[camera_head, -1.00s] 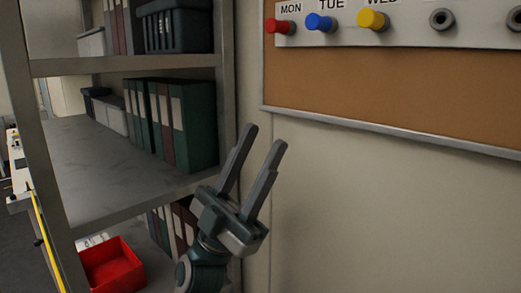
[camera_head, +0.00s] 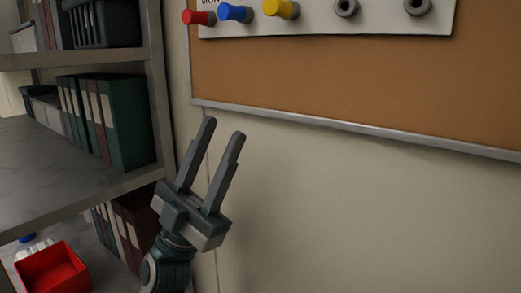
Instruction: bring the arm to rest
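My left gripper (camera_head: 220,146) is in the lower middle-left of the head view, pointing up in front of the pale wall. Its two grey fingers stand apart with nothing between them. It is to the right of the shelf unit and below the cork board, and touches neither as far as I can see. My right gripper is not in the picture.
A shelf unit (camera_head: 158,90) with binders (camera_head: 128,118) stands at left. A red bin (camera_head: 52,272) sits low on it. A cork board (camera_head: 330,85) hangs on the wall, with red, blue and yellow plugs (camera_head: 281,9) above. The wall at lower right is clear.

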